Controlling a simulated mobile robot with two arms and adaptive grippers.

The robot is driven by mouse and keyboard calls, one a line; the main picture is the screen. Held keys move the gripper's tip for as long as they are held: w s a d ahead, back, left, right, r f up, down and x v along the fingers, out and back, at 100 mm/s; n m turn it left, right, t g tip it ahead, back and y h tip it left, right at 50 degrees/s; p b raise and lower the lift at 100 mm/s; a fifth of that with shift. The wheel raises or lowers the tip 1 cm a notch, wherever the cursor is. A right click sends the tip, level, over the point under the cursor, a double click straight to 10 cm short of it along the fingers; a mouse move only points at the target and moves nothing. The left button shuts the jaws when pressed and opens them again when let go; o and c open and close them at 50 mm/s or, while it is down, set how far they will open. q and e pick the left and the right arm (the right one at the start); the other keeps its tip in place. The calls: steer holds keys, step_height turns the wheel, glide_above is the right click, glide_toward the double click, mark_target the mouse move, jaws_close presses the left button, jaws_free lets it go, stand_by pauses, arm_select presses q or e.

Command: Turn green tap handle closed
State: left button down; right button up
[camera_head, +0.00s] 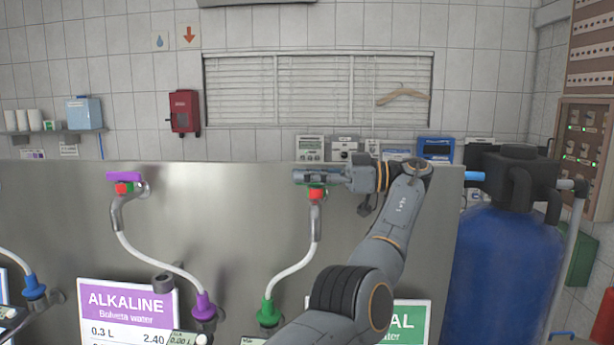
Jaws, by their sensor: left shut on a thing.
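The green tap sits on the upper part of the steel panel, with a red piece (316,194) under its handle. A white hose (298,262) runs down from it to a green fitting (268,314). My left gripper (308,178) reaches in from the right, pointing left, and is shut at the tap. It covers nearly all of the green tap handle (311,185); only a sliver of green shows, so its exact angle is hard to tell. My right gripper is out of view.
The steel panel (232,215) spans the front. Left of the gripper, a purple tap handle (123,176) lies level, with a hose to a purple fitting (203,305). A blue tank (505,270) stands at the right. My arm partly hides a green-and-white sign (412,318).

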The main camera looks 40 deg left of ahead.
arm_select(q)
steer(key=c, duration=1.4)
jaws_free()
steer(key=shift+s, duration=0.1)
